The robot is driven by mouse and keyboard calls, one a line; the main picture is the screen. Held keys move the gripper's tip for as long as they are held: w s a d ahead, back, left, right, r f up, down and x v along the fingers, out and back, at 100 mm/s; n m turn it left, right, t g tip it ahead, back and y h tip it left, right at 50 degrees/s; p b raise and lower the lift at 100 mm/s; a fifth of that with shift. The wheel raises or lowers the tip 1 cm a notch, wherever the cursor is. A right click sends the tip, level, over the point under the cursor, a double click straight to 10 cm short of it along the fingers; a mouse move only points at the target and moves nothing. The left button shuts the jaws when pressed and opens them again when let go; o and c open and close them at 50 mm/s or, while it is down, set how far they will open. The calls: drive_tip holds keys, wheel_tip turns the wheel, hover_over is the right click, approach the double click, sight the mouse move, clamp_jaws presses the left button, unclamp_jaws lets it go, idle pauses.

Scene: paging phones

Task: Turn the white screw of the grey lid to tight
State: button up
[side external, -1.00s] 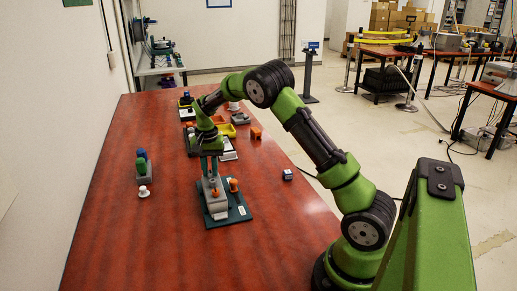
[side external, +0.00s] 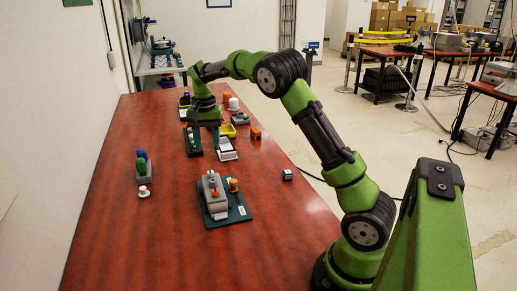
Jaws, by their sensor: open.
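A grey block-like part (side external: 214,197), which may be the grey lid, sits on a teal plate (side external: 239,213) in the middle of the table. Small orange and pale details show on its top; a white screw cannot be told apart at this size. An orange knob (side external: 233,185) stands beside it on the plate. My gripper (side external: 207,142) is open and points down over the far part of the table, beyond the plate and apart from it. It is near a dark base (side external: 192,151) with small green and white pieces. What is between the fingers is unclear.
A grey block with green and blue knobs (side external: 142,161) and a small white piece (side external: 144,191) stand at left. Orange blocks (side external: 255,133), a yellow tray (side external: 228,130) and a white-topped piece (side external: 234,104) crowd the far end. A small blue-white cube (side external: 287,174) is at right. The near table (side external: 150,255) is clear.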

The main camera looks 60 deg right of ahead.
wheel_tip(320, 180, up, 7)
drive_tip(key=shift+r, duration=0.15)
idle(0.4)
drive_tip(key=s+a+n+t+y, duration=0.1)
drive_tip(key=s+a+n+t, duration=0.2)
drive_tip(key=s+a, duration=0.6)
drive_tip(key=s+a+r+n+t+y, duration=0.1)
drive_tip(key=s+a+n+t, duration=0.3)
drive_tip(key=s+a, duration=0.6)
drive_tip(key=s+n, duration=0.1)
drive_tip(key=s, duration=0.4)
drive_tip(key=shift+s, duration=0.2)
drive_tip(key=shift+a, duration=0.1)
